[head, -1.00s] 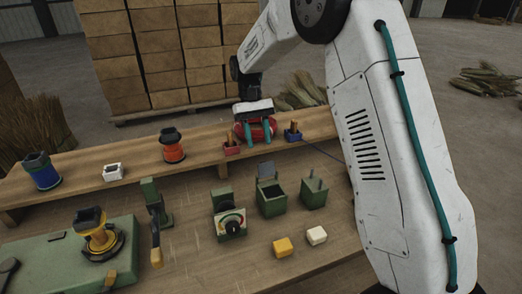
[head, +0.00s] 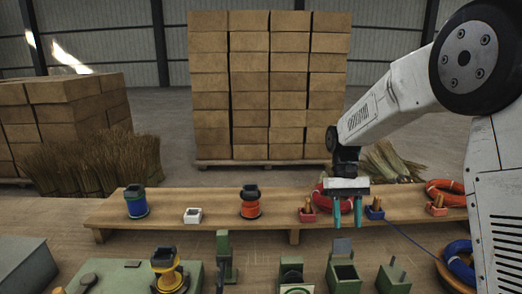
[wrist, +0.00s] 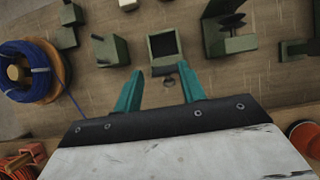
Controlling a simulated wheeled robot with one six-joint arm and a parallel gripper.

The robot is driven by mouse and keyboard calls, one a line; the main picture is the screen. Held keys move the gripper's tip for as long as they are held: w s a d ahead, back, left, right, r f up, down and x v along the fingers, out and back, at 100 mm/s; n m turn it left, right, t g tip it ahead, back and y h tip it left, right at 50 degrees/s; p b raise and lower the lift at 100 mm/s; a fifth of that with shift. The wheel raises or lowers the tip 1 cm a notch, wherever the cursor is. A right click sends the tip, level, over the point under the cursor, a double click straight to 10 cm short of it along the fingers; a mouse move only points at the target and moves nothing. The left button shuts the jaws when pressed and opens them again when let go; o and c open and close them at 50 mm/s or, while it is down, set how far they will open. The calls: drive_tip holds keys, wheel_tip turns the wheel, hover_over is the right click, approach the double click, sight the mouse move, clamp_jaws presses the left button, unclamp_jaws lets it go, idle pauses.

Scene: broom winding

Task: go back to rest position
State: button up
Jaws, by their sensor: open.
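My gripper (head: 347,212) hangs from my white arm with its two teal fingers pointing down, in front of the raised wooden shelf (head: 110,209). The fingers are apart with nothing between them; the wrist view also shows my gripper (wrist: 160,92) empty. In the wrist view, an open green box (wrist: 164,43) lies just beyond the fingertips. In the head view, the same kind of green box (head: 345,275) stands below my gripper on the bench.
The shelf bears a blue spool (head: 136,203), a white block (head: 193,215), an orange spool (head: 250,203) and red coils (head: 445,193). A yellow spool (head: 168,272) sits on a green plate at front left. A blue coil (head: 460,262) lies at right. Stacked cartons (head: 268,90) stand behind.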

drive_tip(key=s+d+r+t, duration=0.1)
drive_tip(key=s+r+t, duration=0.1)
drive_tip(key=s, duration=0.8)
drive_tip(key=s+r+t, duration=0.2)
drive_tip(key=s+r, duration=0.2)
drive_tip(key=s, duration=0.6)
drive_tip(key=s+d+r+t, duration=0.1)
drive_tip(key=s+r+t, duration=0.2)
drive_tip(key=s, duration=0.7)
drive_tip(key=shift+s+d+r, duration=0.15)
drive_tip(key=shift+d+r, duration=0.1)
drive_tip(key=shift+d, duration=0.05)
